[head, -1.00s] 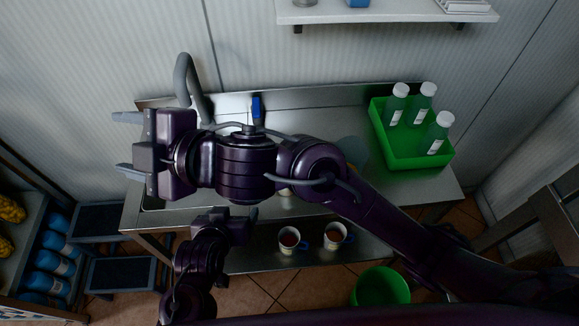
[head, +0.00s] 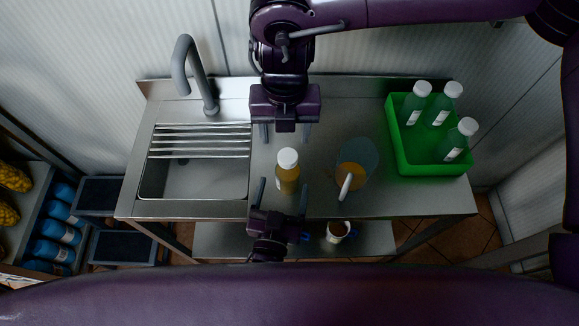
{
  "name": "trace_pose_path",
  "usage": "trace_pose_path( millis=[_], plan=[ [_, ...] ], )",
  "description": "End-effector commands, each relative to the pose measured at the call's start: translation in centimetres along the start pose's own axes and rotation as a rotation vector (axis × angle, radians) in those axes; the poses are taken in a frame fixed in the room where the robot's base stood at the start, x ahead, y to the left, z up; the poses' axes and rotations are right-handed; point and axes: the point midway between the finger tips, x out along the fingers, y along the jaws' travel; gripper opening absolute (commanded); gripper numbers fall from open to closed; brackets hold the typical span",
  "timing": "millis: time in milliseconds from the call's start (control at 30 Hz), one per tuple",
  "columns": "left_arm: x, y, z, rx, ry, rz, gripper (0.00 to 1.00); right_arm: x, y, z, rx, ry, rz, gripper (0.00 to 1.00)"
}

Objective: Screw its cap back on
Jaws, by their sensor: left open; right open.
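A small bottle (head: 288,180) of amber liquid stands upright on the steel counter, right of the sink. A white cap (head: 288,158) sits on its top; I cannot tell whether it is screwed tight. My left gripper (head: 282,187) is open at the bottle's near side, its fingers to either side of the lower bottle; I see no clear contact. My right gripper (head: 285,138) is open and empty, pointing toward me just beyond the cap, with its fingers spread wider than the cap. The space between the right fingers is clear.
A clear jug (head: 361,152) with amber liquid stands close right of the bottle. A green crate (head: 432,170) with several white-capped bottles is at the right. The sink (head: 195,181) and tap (head: 184,68) are left. A mug (head: 337,232) stands on the lower shelf.

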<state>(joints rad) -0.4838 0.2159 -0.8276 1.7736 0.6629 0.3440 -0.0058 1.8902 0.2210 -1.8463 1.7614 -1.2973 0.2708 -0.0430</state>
Motion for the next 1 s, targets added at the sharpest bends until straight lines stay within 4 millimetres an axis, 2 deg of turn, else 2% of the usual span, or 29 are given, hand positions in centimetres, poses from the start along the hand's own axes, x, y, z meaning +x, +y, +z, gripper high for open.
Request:
trace_pose_path(
  millis=[100, 467, 800, 1000],
  plan=[
    [-0.1, 0.1, 0.0, 0.004, 0.010, 0.001, 0.78, -0.3, -0.6, 0.3, 0.010, -0.002, -0.018, 0.57],
    [0.4, 0.1, -0.1, 0.003, 0.010, 0.000, 0.78, -0.3, -0.5, 0.3, 0.009, -0.002, -0.015, 0.57],
    [5.2, 0.1, -0.2, 0.002, 0.011, 0.000, 0.78, -0.3, -0.5, 0.3, 0.008, -0.002, -0.015, 0.57],
    [7.2, 0.1, -0.1, 0.002, 0.010, 0.001, 0.78, -0.3, -0.5, 0.3, 0.008, -0.003, -0.014, 0.57]
  ],
)
